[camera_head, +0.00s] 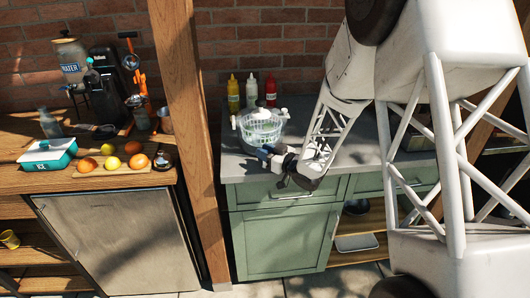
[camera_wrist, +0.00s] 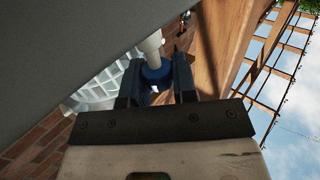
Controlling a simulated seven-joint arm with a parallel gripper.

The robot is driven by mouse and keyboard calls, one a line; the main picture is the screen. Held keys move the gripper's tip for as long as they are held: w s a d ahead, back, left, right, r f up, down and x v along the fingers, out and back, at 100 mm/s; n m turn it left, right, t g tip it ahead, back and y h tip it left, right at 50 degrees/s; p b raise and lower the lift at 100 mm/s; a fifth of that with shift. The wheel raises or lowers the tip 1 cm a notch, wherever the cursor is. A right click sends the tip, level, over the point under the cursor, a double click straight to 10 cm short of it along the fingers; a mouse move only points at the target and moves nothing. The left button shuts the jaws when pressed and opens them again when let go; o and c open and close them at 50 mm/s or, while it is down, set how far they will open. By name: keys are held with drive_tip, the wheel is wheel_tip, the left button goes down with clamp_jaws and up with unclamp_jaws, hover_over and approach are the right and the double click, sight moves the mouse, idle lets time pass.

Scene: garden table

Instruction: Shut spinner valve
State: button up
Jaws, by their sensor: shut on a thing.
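The clear salad spinner (camera_head: 261,128), with a pale basket inside and white side parts, stands on the grey countertop. My gripper (camera_head: 267,152) is at its front lower edge. In the wrist view, the spinner's ribbed basket (camera_wrist: 103,82) shows at the left, partly hidden by a large grey surface. There, the two dark fingers of my gripper (camera_wrist: 157,82) are shut on the blue valve (camera_wrist: 157,72), with a white stem (camera_wrist: 151,46) rising beside it. The fingers hide much of the valve, and I cannot tell whether it is turned open or closed.
Yellow, white and red bottles (camera_head: 252,90) stand behind the spinner by the brick wall. A wooden post (camera_head: 190,120) is to the left. Beyond it, a wooden counter holds fruit on a board (camera_head: 112,167), a teal box (camera_head: 48,155) and a drink dispenser (camera_head: 70,62).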

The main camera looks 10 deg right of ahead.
drive_tip(key=shift+m+t+h, duration=0.3)
drive_tip(key=shift+h, duration=0.1)
drive_tip(key=o, duration=0.6)
drive_tip(key=shift+s+d, duration=0.1)
drive_tip(key=shift+v, duration=3.8)
